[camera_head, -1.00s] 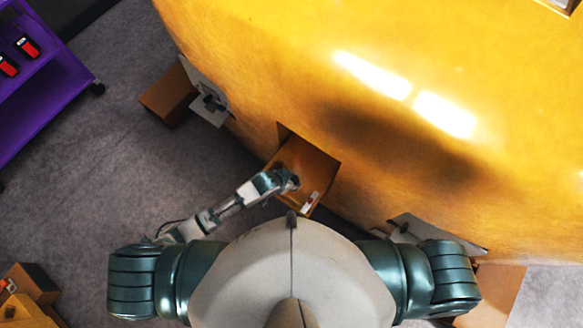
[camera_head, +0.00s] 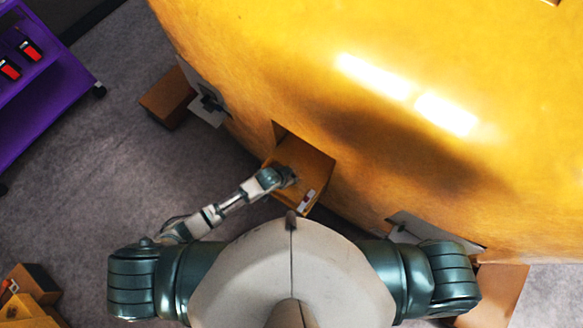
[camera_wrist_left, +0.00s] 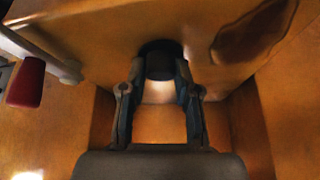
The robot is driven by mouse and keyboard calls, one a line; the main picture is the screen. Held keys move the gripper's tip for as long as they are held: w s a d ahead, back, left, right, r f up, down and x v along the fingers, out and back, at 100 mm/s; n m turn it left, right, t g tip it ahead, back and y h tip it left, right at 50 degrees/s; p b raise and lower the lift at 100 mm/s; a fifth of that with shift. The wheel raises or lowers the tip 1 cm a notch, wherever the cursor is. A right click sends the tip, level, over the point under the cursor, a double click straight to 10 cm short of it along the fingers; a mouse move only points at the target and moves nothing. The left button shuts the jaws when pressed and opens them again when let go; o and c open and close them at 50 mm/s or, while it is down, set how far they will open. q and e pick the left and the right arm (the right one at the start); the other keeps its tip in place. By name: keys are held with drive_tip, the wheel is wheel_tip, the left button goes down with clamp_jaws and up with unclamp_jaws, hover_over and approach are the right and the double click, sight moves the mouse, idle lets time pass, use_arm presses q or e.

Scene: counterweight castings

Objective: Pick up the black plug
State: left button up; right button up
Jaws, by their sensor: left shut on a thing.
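The black plug (camera_wrist_left: 160,66) is a dark round piece at the top middle of the left wrist view, against an orange-brown metal face. My left gripper (camera_wrist_left: 160,85) has a finger on each side of it and is shut on it. In the head view my left gripper (camera_head: 290,177) reaches over the orange box-like recess at the edge of the big yellow casting. The plug cannot be made out there. My right gripper is not in view.
The large yellow casting (camera_head: 330,40) fills the upper right. A red-handled lever (camera_wrist_left: 27,83) is at the left of the wrist view. A purple cart (camera_head: 45,95) stands at the far left.

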use_arm(q)
drive_tip(key=shift+s+d+f, duration=0.1)
drive_tip(key=shift+s+d, duration=0.2)
drive_tip(key=shift+d, duration=0.25)
drive_tip(key=shift+a, duration=0.15)
drive_tip(key=shift+a+f, duration=0.25)
drive_tip(key=shift+a, duration=0.95)
drive_tip(key=shift+s+d, duration=0.15)
drive_tip(key=shift+d, duration=0.4)
drive_tip(key=shift+a+r, duration=0.1)
drive_tip(key=shift+r, duration=0.3)
clamp_jaws()
drive_tip(key=r, duration=0.1)
drive_tip(key=a+r, duration=0.1)
drive_tip(key=r, duration=0.1)
drive_tip(key=shift+s+a, duration=0.1)
drive_tip(key=s+a+r, duration=0.1)
drive_tip(key=s+a, duration=0.9)
drive_tip(key=shift+a+r, duration=0.35)
